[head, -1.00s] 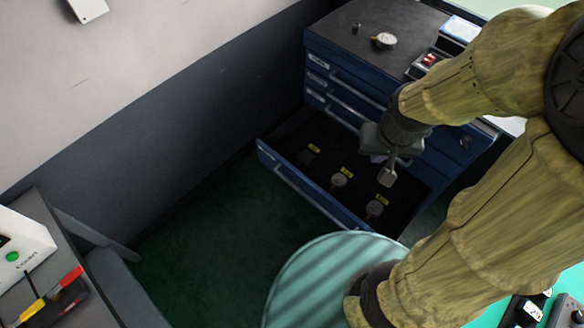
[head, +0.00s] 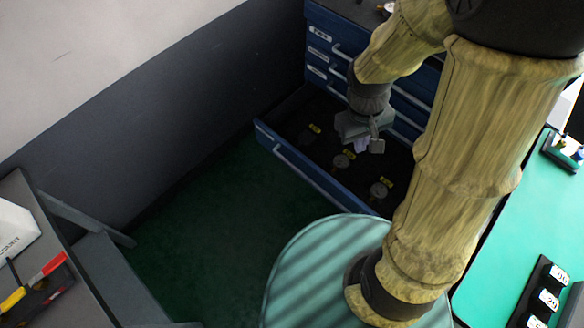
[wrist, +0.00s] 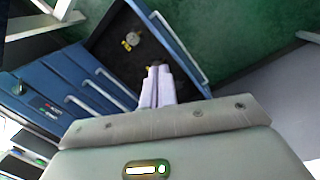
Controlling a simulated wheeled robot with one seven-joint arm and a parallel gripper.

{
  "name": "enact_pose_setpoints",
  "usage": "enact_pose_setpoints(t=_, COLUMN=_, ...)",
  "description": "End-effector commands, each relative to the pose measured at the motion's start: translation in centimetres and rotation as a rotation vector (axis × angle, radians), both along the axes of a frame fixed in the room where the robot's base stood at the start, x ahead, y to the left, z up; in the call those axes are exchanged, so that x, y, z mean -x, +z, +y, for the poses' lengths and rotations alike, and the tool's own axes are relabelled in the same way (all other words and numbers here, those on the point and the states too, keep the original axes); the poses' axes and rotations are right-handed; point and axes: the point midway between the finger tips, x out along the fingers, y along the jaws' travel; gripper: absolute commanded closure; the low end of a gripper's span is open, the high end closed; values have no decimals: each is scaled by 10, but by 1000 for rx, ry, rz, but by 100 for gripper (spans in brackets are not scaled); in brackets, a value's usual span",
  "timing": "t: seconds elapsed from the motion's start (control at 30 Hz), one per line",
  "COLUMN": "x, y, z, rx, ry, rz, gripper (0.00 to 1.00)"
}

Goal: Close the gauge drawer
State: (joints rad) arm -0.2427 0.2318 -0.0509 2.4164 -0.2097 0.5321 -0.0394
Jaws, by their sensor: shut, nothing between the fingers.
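The gauge drawer (head: 318,182) is pulled out from the bottom part of the blue cabinet (head: 330,24). Several round gauges with yellow tags lie on its dark liner, among them one gauge (head: 378,190) near its right end. In the wrist view the open drawer (wrist: 176,45) shows its front rail and a gauge (wrist: 133,38). My gripper (head: 376,146) hangs over the drawer's inside, behind its front panel. In the wrist view its pale fingers (wrist: 156,80) are together with nothing between them. Whether the fingers touch anything in the drawer cannot be told.
Closed drawers with bar handles (head: 322,55) sit above the open one. Green floor (head: 200,230) lies free in front of the drawer. A grey bench with tools (head: 40,285) stands at the lower left. A green-topped table (head: 520,225) is at the right.

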Motion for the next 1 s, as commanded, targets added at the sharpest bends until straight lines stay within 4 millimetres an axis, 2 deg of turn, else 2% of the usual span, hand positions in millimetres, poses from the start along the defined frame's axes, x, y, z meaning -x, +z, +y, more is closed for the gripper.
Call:
enact_pose_setpoints(t=0.03, x=-3, y=-38, z=9, rx=43, ry=86, rz=50, gripper=100)
enact_pose_setpoints(t=0.3, x=-17, y=-145, z=41, rx=325, ry=504, rz=260, gripper=100)
enact_pose_setpoints(t=0.57, x=-38, y=-241, z=81, rx=676, ry=882, rz=392, gripper=100)
enact_pose_setpoints(t=0.77, x=-54, y=-311, z=126, rx=1002, ry=1146, rz=431, gripper=100)
enact_pose_setpoints(t=1.0, x=-59, y=-389, z=202, rx=1438, ry=1409, rz=387, gripper=100)
